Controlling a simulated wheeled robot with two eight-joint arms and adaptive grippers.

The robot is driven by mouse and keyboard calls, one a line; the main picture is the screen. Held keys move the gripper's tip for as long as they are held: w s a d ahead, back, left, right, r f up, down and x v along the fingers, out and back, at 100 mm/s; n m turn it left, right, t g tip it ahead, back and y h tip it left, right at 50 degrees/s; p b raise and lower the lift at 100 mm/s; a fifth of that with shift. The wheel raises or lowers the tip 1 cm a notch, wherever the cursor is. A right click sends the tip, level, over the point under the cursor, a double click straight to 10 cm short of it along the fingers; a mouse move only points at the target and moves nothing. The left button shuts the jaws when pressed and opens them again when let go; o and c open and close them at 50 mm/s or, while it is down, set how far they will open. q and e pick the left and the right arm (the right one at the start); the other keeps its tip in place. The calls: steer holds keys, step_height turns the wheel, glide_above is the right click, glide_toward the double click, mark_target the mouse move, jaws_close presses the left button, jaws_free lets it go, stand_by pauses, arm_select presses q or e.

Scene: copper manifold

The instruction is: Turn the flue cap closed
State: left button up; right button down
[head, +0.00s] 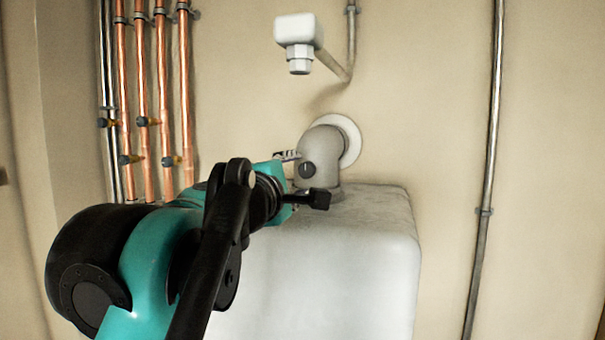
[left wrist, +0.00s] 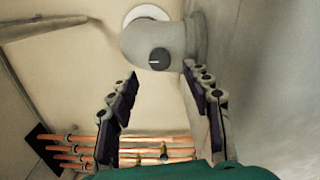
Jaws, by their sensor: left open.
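The flue cap (head: 306,170) is a small dark round knob with a light line across it, on the grey flue elbow (head: 323,146) above the white boiler. In the left wrist view the cap (left wrist: 160,58) sits beyond the fingertips, and its light line runs roughly level across the picture. My left gripper (head: 302,178) is at the elbow in the head view, partly hidden by its own arm. In the left wrist view my left gripper (left wrist: 160,76) has its fingers spread and empty, with the cap between and ahead of the tips. My right gripper is not in view.
The white boiler (head: 330,270) stands below the elbow. Copper pipes with small valves (head: 143,120) run up the wall at left. A white fitting (head: 298,40) hangs above, and a grey pipe (head: 485,180) runs down the wall at right.

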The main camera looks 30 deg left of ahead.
arm_select(q)
steer(key=v, duration=0.5)
steer(key=shift+s+d, duration=0.1)
steer(key=shift+s, duration=0.1)
